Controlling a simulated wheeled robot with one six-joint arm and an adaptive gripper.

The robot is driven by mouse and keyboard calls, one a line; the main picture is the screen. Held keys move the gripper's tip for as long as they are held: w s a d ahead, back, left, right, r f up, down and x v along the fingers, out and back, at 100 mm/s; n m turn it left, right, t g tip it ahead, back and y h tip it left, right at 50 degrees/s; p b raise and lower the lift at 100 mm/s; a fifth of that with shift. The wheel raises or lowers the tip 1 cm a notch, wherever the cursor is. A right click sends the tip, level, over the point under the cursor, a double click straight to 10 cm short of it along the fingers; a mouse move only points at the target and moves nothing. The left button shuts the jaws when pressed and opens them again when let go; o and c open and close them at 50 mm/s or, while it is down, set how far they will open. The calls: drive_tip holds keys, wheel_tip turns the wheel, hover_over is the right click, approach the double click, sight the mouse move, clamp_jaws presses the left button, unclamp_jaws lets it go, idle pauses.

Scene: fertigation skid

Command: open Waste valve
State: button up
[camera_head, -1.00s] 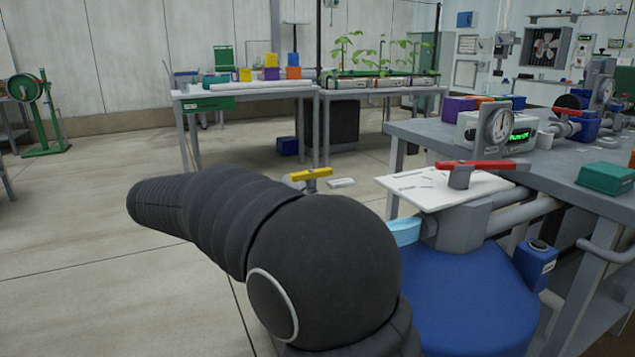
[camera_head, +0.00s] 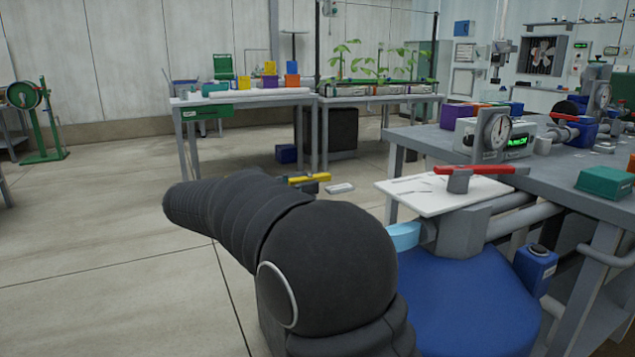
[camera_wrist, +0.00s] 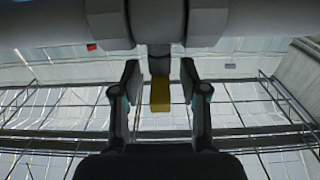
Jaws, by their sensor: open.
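I cannot read a label that tells which is the Waste valve. In the wrist view, which looks upward, the yellow lever (camera_wrist: 160,94) hangs below a grey pipe. My gripper (camera_wrist: 160,76) is open, with one finger on each side of the yellow lever. Gaps show on both sides, so it is not clamped. My arm hides the gripper in the head view.
The grey pipe (camera_wrist: 55,22) crosses close above the fingertips in the wrist view. A blue tank (camera_head: 465,305) stands below the red-levered valve. A grey bench (camera_head: 425,140) with gauges is at the right. Open floor (camera_head: 110,240) lies to the left.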

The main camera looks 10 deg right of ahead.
sight(330, 179)
drive_tip(key=shift+w+d, duration=0.2)
drive_tip(key=shift+d, duration=0.75)
drive_tip(key=shift+w+d, duration=0.15)
drive_tip(key=shift+d, duration=0.8)
drive_tip(key=shift+c, duration=0.3)
clamp_jaws()
